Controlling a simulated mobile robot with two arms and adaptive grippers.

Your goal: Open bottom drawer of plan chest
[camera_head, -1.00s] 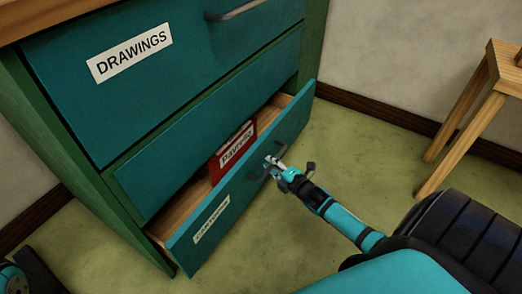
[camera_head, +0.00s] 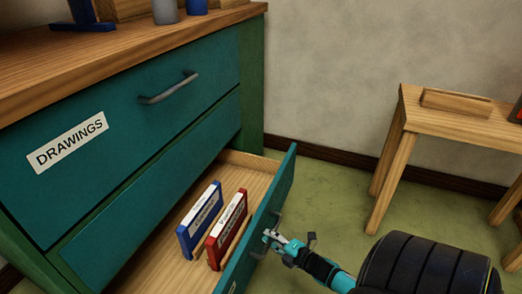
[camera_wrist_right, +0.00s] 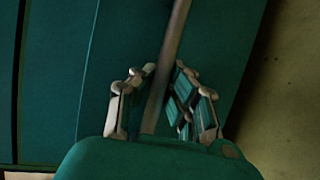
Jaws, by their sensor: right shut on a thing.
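The bottom drawer (camera_head: 279,192) of the teal and green plan chest (camera_head: 252,85) stands well open in the head view, its front away from the chest and the wooden inside showing. My right gripper (camera_head: 272,240) is at the outer face of this drawer, shut on its handle. In the right wrist view the metal handle (camera_wrist_right: 172,58) runs between the two fingers of the gripper (camera_wrist_right: 164,100). My left gripper is not in view.
A blue box (camera_head: 200,220) and a red box (camera_head: 227,229) stand upright in the drawer. The drawer labelled DRAWINGS (camera_head: 150,125) above is closed. A wooden stool (camera_head: 455,122) stands at the right against the wall. Bare green floor (camera_head: 335,200) lies between it and the drawer.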

